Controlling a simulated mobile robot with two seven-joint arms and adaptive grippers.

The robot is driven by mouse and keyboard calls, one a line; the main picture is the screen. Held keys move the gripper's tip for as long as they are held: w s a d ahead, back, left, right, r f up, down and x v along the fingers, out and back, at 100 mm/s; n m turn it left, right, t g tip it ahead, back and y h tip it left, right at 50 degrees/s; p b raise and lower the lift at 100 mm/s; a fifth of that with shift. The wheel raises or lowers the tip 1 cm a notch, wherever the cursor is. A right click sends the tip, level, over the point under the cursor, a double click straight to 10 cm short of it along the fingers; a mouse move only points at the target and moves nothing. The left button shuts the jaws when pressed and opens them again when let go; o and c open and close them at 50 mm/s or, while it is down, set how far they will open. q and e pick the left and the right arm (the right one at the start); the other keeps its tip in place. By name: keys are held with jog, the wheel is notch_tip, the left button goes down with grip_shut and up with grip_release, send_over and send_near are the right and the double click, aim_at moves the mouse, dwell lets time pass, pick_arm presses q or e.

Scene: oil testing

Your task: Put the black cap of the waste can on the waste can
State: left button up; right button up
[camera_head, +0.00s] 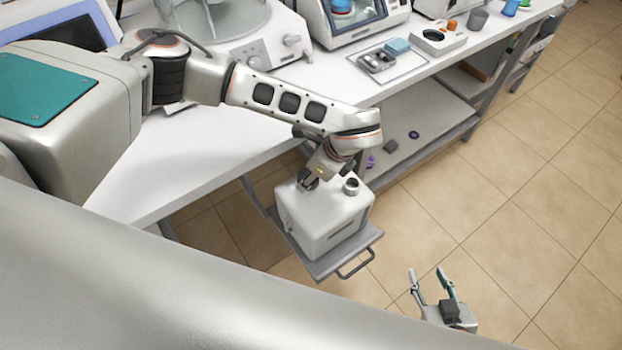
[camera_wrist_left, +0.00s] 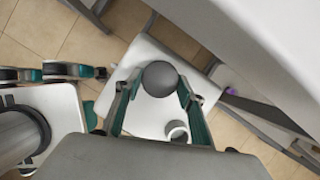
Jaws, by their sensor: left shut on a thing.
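The white waste can (camera_head: 322,222) stands on a grey platform under the bench edge. Its round open neck (camera_head: 351,186) is at the top right in the head view; the neck (camera_wrist_left: 177,131) also shows in the left wrist view. My left gripper (camera_head: 312,178) is above the can, to the left of the neck. In the left wrist view it (camera_wrist_left: 157,88) is shut on a round dark cap (camera_wrist_left: 160,76), held apart from the neck. In the head view the arm mostly hides the cap. My right gripper (camera_head: 432,274) is open and empty over the floor at the lower right.
The white bench (camera_head: 185,178) carries machines and a grey tray (camera_head: 386,60). A low shelf (camera_head: 440,112) holds small dark and purple pieces. The platform has a handle (camera_head: 357,264) in front. Open tiled floor (camera_head: 520,190) lies to the right.

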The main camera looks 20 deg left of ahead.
pick_arm(q)
jog(key=shift+f, duration=1.2)
jog(key=shift+f, duration=0.15)
jog(key=o, duration=0.9)
jog(key=shift+r, duration=0.2)
jog(key=shift+d+r, duration=0.1)
jog(key=shift+r, duration=0.2)
jog(key=v, duration=1.1)
jog(key=shift+s+r+b, duration=0.1)
jog(key=shift+r+b, duration=0.1)
jog(key=shift+b, duration=0.1)
